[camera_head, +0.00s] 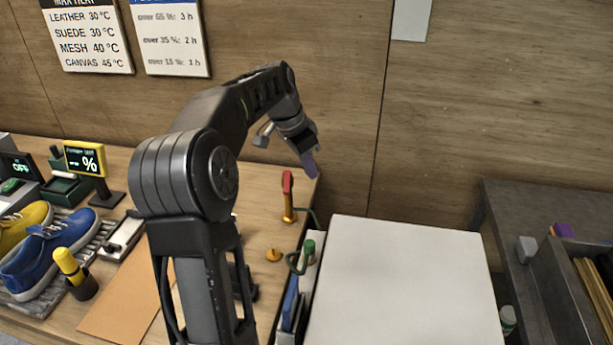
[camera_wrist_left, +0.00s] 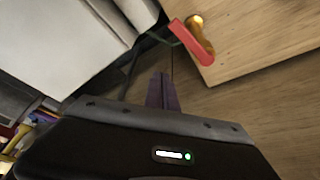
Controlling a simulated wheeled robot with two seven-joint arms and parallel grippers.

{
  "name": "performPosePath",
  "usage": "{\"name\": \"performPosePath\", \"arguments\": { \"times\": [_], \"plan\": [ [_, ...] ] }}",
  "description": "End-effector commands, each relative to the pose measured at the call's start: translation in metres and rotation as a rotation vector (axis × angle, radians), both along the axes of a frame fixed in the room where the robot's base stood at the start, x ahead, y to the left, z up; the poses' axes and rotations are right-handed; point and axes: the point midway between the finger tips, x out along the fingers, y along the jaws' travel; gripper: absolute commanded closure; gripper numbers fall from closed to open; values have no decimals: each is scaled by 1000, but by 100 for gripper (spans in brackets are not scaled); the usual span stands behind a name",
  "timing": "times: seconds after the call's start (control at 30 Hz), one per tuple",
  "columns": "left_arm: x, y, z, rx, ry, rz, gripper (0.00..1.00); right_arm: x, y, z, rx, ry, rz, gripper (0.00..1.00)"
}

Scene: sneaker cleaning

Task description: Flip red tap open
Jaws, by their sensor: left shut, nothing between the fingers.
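The red tap (camera_head: 287,182) has a red lever on a brass-coloured body and stands near the back right corner of the wooden table. In the head view the lever points upward. In the left wrist view the red lever (camera_wrist_left: 190,42) lies across the brass body (camera_wrist_left: 196,22), near the table's corner. My left gripper (camera_head: 312,170) is shut and empty, above and to the right of the tap, close to the wall. Its purple fingers (camera_wrist_left: 162,92) are together in the wrist view, apart from the lever. My right gripper is not in view.
A large white-topped unit (camera_head: 405,280) stands right of the table (camera_head: 255,240). A green hose (camera_head: 300,262) runs by the table edge. Blue (camera_head: 45,252) and yellow (camera_head: 22,228) sneakers sit at the left. A dark bench (camera_head: 500,225) stands at the far right.

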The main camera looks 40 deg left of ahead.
Motion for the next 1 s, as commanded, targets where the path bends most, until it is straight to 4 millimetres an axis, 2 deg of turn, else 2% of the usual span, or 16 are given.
{"name": "performPosePath", "arguments": {
  "times": [0.2,0.4,1.0],
  "plan": [
    [-10,11,43,2,-1,1,100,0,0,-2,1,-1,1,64],
    [-16,16,65,0,0,-1,100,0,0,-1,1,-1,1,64],
    [-17,17,68,0,1,-1,100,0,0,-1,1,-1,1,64]
  ]
}}
